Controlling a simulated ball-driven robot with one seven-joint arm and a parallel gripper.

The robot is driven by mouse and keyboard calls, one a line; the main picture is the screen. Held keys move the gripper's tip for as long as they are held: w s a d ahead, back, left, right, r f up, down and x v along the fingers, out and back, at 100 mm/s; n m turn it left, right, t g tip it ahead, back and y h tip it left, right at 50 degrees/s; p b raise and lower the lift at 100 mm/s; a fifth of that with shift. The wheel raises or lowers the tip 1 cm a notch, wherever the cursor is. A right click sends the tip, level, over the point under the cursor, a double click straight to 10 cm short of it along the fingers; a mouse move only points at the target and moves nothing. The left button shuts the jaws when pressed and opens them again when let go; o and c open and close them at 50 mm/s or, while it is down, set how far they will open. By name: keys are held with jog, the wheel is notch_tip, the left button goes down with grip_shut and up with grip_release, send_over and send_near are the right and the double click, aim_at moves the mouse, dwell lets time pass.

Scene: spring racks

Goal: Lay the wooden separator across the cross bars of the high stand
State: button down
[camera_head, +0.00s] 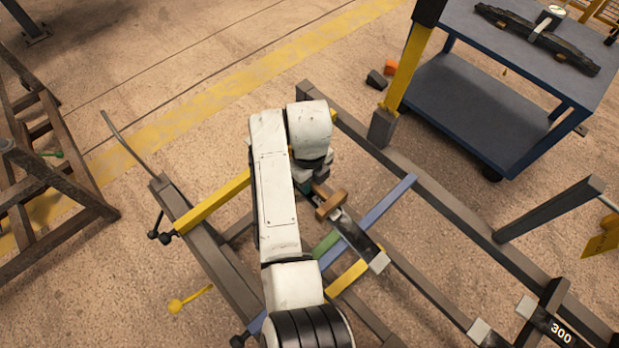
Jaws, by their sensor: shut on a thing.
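A short light-brown wooden piece (332,204), which looks like the wooden separator, shows just beyond the end of my white arm. My gripper (321,193) is mostly hidden by the arm and is shut on this piece. Below is a grey steel frame with a blue bar (385,208) and yellow bars (213,202) running across it. I take this frame to be the stand, but which bars are its cross bars is not certain. The separator appears over the frame, near the blue bar; whether it touches anything is hidden.
A dark plate with light ends (362,243) lies near the blue bar. A blue cart (470,105) stands at the upper right, carrying a dark leaf-shaped part (535,37). A rusty rack (45,165) stands at the left. A yellow post (408,68) rises beside the cart. Open floor lies at the upper left.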

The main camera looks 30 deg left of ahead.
jog(key=shift+f, duration=0.4)
jog(key=c, duration=0.9)
grip_release()
jog(key=shift+r, duration=0.1)
notch_tip(320, 180, up, 11)
jog(key=shift+f+b, duration=0.15)
jog(key=shift+b, duration=0.45)
